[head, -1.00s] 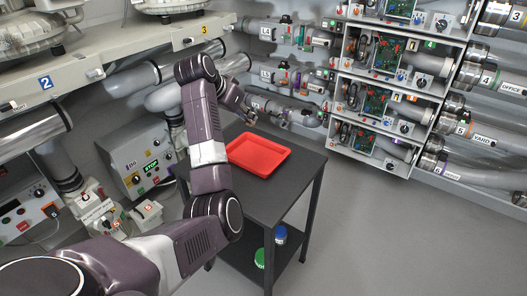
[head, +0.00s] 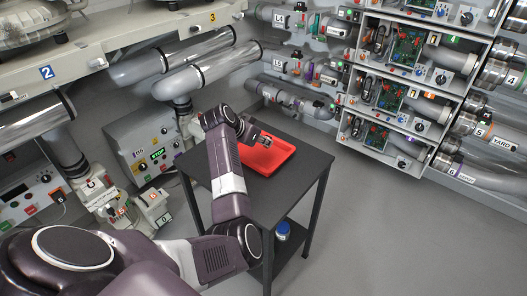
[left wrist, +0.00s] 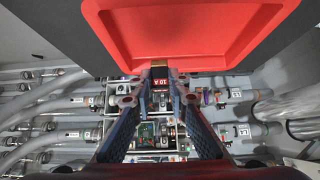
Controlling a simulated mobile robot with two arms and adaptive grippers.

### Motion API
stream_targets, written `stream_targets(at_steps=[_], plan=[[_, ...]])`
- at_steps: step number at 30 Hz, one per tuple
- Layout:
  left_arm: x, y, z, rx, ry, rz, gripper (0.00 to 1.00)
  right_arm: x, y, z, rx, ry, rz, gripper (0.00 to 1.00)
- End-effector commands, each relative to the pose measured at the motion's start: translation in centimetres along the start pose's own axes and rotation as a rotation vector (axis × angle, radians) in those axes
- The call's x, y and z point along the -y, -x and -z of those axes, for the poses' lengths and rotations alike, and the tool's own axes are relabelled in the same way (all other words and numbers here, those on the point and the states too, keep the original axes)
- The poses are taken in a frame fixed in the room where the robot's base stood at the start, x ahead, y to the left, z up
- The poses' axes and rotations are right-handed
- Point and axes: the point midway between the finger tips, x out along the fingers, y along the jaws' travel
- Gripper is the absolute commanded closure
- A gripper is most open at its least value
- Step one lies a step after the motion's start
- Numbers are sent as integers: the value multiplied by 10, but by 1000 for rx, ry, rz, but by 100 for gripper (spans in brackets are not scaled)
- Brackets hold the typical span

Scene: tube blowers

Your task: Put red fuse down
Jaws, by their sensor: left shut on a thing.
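The red fuse (left wrist: 160,81), marked 10 A with a gold-coloured end, is shut between the fingertips of my left gripper (left wrist: 160,90). The red tray (left wrist: 190,62) fills the upper part of the left wrist view, and the fuse shows at its rim. The fuse cannot be made out there. The tray lies on a dark grey table (head: 272,198). Whether the fuse touches the tray is unclear. My right gripper is not in view.
A blue-lidded jar (head: 282,230) stands on the table's lower shelf. Control boxes (head: 152,150) and pipes are at the left. A rack of circuit panels (head: 400,90) stands at the back right. The floor (head: 400,240) at the right is clear.

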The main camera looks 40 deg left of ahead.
Motion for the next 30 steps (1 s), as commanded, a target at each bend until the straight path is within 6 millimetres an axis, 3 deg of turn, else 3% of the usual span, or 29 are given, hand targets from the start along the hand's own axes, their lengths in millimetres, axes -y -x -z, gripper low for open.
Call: stream_targets(at_steps=[6, 12, 20, 21, 25, 30], plan=[[0, -14, -14, 0, 1, -1, 98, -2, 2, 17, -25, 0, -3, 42], [0, -35, -35, 0, 3, -2, 98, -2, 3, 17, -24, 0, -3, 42], [0, -39, -39, -1, 0, 0, 98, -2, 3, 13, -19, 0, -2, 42], [0, -39, -39, -1, 0, 0, 84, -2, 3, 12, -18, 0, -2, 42], [0, -39, -39, -1, 0, 1, 69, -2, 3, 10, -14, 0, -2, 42], [1, -39, -38, -1, 0, 1, 67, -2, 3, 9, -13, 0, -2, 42]])
